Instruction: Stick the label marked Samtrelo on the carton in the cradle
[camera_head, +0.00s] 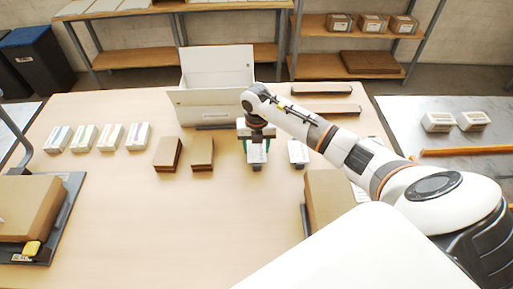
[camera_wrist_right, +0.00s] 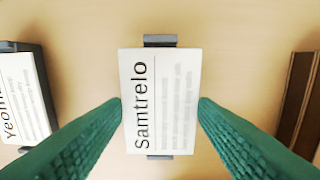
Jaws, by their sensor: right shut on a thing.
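The label marked Samtrelo (camera_wrist_right: 160,100) is a white card with black lettering, on a small dark stand (camera_wrist_right: 160,41). My right gripper (camera_wrist_right: 160,112) is shut on its two long sides; its green fingers also show in the head view (camera_head: 257,152). I cannot tell whether the label is clear of the stand. A second label (camera_wrist_right: 20,98), its name cut off as "Yeom", is beside it. A large brown carton (camera_head: 327,190) with a dark edge piece lies partly behind my right arm. Another carton (camera_head: 28,205) sits on a dark base (camera_head: 70,205) at left; I cannot tell which is the cradle. My left gripper is out of view.
Two small brown blocks (camera_head: 202,152) stand left of my right gripper. An open white box (camera_head: 215,95) stands behind it. Several small white packs (camera_head: 97,137) line the left of the table (camera_head: 180,220). The table's front middle is clear.

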